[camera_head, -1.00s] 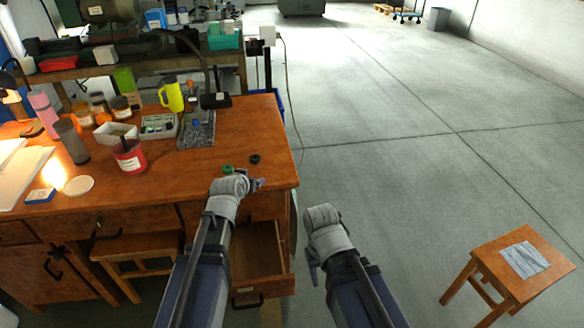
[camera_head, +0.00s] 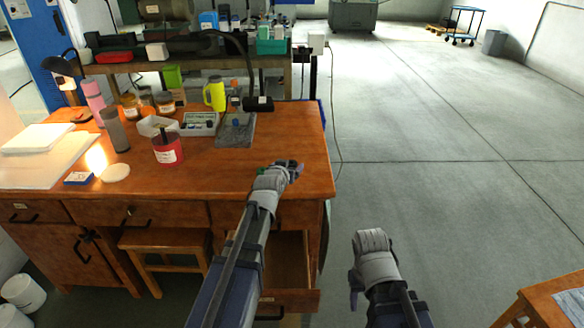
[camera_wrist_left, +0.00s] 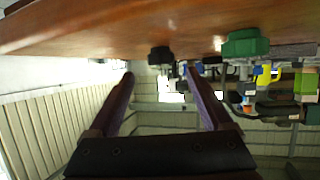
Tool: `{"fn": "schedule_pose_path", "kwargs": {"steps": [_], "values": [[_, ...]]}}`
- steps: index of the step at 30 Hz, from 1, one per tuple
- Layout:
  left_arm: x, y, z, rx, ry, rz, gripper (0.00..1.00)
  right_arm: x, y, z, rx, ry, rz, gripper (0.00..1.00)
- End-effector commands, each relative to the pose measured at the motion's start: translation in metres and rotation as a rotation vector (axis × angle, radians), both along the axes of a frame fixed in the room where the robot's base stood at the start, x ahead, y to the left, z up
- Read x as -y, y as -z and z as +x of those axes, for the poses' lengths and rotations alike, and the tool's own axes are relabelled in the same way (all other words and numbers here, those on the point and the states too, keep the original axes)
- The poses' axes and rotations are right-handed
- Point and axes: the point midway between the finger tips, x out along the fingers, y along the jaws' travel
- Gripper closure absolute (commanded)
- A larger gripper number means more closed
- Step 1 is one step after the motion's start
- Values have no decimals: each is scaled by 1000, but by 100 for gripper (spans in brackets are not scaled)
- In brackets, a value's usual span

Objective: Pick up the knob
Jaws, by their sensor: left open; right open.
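A small black knob (camera_wrist_left: 160,55) sits near the desk edge in the left wrist view, which shows the desk upside down. It lies ahead of the space between my left gripper's fingers, apart from them. A green knob-like piece (camera_wrist_left: 245,43) sits to its right in that view. In the head view my left gripper (camera_head: 294,168) is at the desk's right front part and hides the black knob; a bit of the green piece (camera_head: 262,170) shows beside the wrist. My left gripper's open, empty fingers also show in the wrist view (camera_wrist_left: 163,88). My right gripper (camera_head: 354,290) is open, over the floor.
The wooden desk (camera_head: 220,180) holds a red jar (camera_head: 167,150), a grey slab (camera_head: 236,132), a yellow jug (camera_head: 214,96) and several bottles toward the back. An open drawer (camera_head: 290,270) is below my left arm. A stool (camera_head: 545,305) stands at lower right.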

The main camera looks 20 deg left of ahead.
Motion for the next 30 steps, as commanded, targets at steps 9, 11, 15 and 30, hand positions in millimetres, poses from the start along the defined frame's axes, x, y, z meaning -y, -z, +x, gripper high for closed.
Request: {"fn": "schedule_pose_path", "kwargs": {"steps": [9,11,15,30], "values": [[-3,25,38,0,0,0,17,0,25,0,0,0,0,48],[-3,25,39,0,0,0,17,0,25,0,0,0,0,48],[-3,24,38,0,0,0,17,0,23,0,0,0,0,48],[-3,24,38,0,0,0,70,0,24,0,0,0,0,48]]}}
